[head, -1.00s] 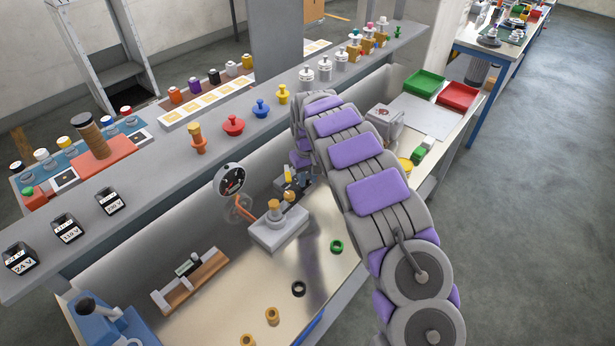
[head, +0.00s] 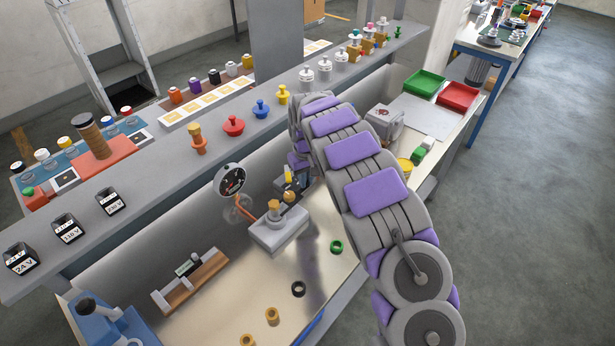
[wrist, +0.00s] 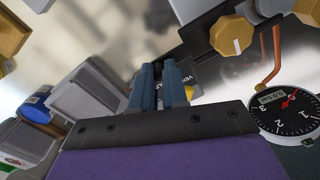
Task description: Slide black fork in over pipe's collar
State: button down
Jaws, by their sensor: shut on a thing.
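My gripper (wrist: 160,85) shows two blue-grey fingers close together in the wrist view, shut on a dark piece that I take to be the black fork (wrist: 199,42). Its far end lies near a brass knob (wrist: 232,35); I cannot tell whether they touch. A copper pipe (wrist: 268,62) runs beside the knob to a round gauge (wrist: 290,115). In the head view the pipe (head: 244,212) bends from below the gauge (head: 230,180) towards a grey block with brass fittings (head: 278,236). The arm hides most of the gripper there, and the collar is not clear.
A green ring (head: 336,247), a black ring (head: 298,289) and brass rings (head: 272,315) lie on the bench front. A raised shelf (head: 160,190) with knobs runs behind the work area. Grey boxes (wrist: 88,90) show at the left of the wrist view.

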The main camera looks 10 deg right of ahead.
aim_at(299, 191)
jog(key=shift+s+a+r, duration=0.1)
jog(key=shift+s+a, duration=0.6)
jog(key=shift+a, duration=0.05)
jog(key=shift+s+a+p, duration=0.3)
jog(key=shift+a, duration=0.05)
jog(key=c, duration=1.6)
grip_release()
jog(key=o, duration=0.4)
jog(key=shift+s, duration=0.1)
jog(key=shift+o, duration=0.3)
jog(key=shift+d, duration=0.1)
